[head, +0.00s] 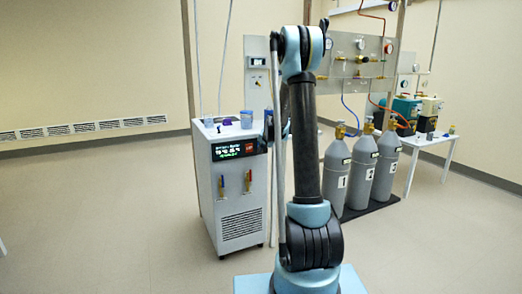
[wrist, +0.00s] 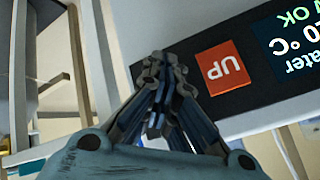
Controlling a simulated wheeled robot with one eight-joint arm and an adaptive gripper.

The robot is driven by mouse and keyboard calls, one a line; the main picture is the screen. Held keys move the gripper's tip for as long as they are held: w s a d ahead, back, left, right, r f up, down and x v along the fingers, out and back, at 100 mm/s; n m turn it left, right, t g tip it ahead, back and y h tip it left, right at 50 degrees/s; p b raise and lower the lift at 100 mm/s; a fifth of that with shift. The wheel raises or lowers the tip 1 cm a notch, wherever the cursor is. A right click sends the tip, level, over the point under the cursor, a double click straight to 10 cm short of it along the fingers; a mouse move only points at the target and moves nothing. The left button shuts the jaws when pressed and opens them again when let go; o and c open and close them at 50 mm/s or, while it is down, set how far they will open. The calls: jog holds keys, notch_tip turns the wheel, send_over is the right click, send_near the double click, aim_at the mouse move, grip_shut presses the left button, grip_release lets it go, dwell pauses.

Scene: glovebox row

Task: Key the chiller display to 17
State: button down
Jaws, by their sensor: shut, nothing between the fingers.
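The chiller is a white cabinet (head: 235,185) left of centre in the head view, with a dark panel (head: 235,149) high on its front. Its lit digits are too blurred there to read. In the wrist view the display (wrist: 295,35) is upside down and cut off by the edge; a "°C" and "OK" show, but the full number does not. The orange-red UP button (wrist: 223,67) sits beside it. My gripper (wrist: 162,65) is shut and empty, its tips left of the UP button, apparently in front of the panel's end. No DOWN button shows.
Cups (head: 246,119) and small items stand on the chiller's top. Grey gas cylinders (head: 362,172) stand right of my arm, below a valve panel (head: 357,57). A white table (head: 428,139) with equipment is at the right.

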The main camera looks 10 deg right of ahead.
jog(key=shift+s+d, duration=0.3)
jog(key=shift+s, duration=0.45)
jog(key=shift+s+d, duration=0.25)
jog(key=shift+s, duration=0.55)
jog(key=shift+s+d, duration=0.25)
jog(key=shift+s, duration=0.55)
jog(key=shift+s+d, duration=0.25)
jog(key=shift+s, duration=0.55)
dwell(0.5)
jog(key=s, duration=0.1)
jog(key=s+d, duration=0.1)
jog(key=s, duration=0.1)
jog(key=shift+s+d, duration=0.1)
jog(key=shift+s, duration=0.15)
jog(key=shift+w, duration=0.1)
jog(key=w+a, duration=0.2)
jog(key=w, duration=0.6)
jog(key=shift+a, duration=0.4)
